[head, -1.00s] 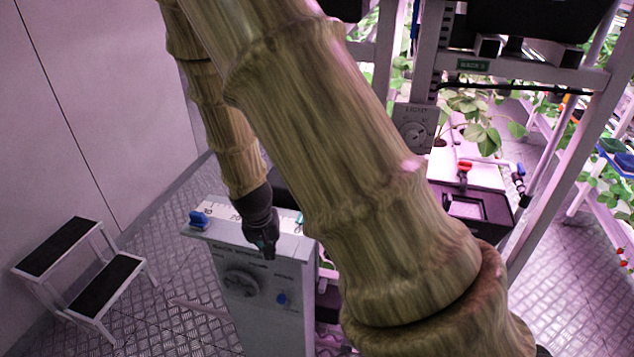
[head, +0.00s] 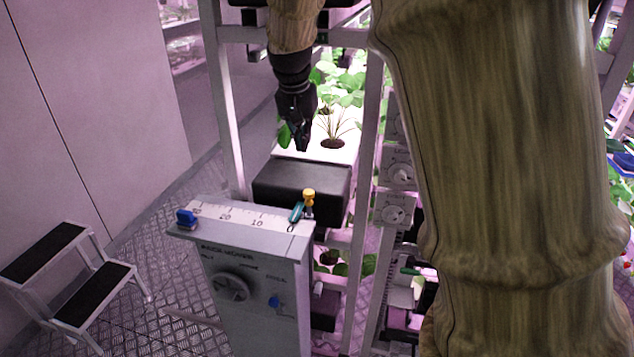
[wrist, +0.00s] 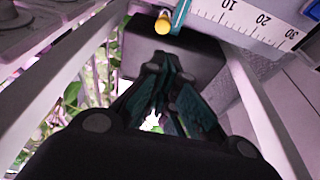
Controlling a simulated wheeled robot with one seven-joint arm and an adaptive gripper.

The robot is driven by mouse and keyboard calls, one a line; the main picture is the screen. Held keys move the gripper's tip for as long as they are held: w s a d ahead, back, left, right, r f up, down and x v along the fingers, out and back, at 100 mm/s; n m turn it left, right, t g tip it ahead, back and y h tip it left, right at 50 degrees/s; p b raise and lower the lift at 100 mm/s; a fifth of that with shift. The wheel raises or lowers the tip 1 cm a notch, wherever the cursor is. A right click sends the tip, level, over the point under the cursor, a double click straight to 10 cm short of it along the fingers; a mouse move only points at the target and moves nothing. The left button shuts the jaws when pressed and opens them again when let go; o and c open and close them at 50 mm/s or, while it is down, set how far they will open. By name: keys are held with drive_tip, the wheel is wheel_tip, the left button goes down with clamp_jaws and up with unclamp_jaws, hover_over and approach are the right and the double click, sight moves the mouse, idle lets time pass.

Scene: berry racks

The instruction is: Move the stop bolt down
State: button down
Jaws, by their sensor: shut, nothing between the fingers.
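I cannot tell for sure which part is the stop bolt. A yellow-capped knob (head: 309,195) stands upright beside a teal pointer (head: 297,212) at the 0 end of the white scale (head: 243,216). A blue block (head: 187,218) sits at the scale's other end. The yellow knob shows in the wrist view (wrist: 163,22) beside the teal pointer (wrist: 180,16), with the blue block (wrist: 313,10) at the right edge. My gripper (head: 303,147) is shut and empty, pointing down beyond the scale, above the black box (head: 275,186). It also shows shut in the wrist view (wrist: 162,62).
The grey mover cabinet (head: 245,257) carries a round dial (head: 229,287) and a small blue button (head: 274,301). Rack posts (head: 228,110) and plants (head: 345,85) surround my gripper. Dial plates (head: 397,168) line the right post. A step stool (head: 75,285) stands on the open floor at left.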

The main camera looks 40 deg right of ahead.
drive_tip(key=p, duration=0.4)
hover_over(308, 190)
wheel_tip(308, 190, down, 12)
drive_tip(key=shift+w+d+f, duration=0.1)
drive_tip(key=shift+d+f, duration=0.05)
drive_tip(key=shift+f, duration=0.7)
wheel_tip(308, 190, down, 5)
drive_tip(key=shift+r+b, duration=0.15)
drive_tip(key=shift+b, duration=0.65)
drive_tip(key=shift+r, duration=0.1)
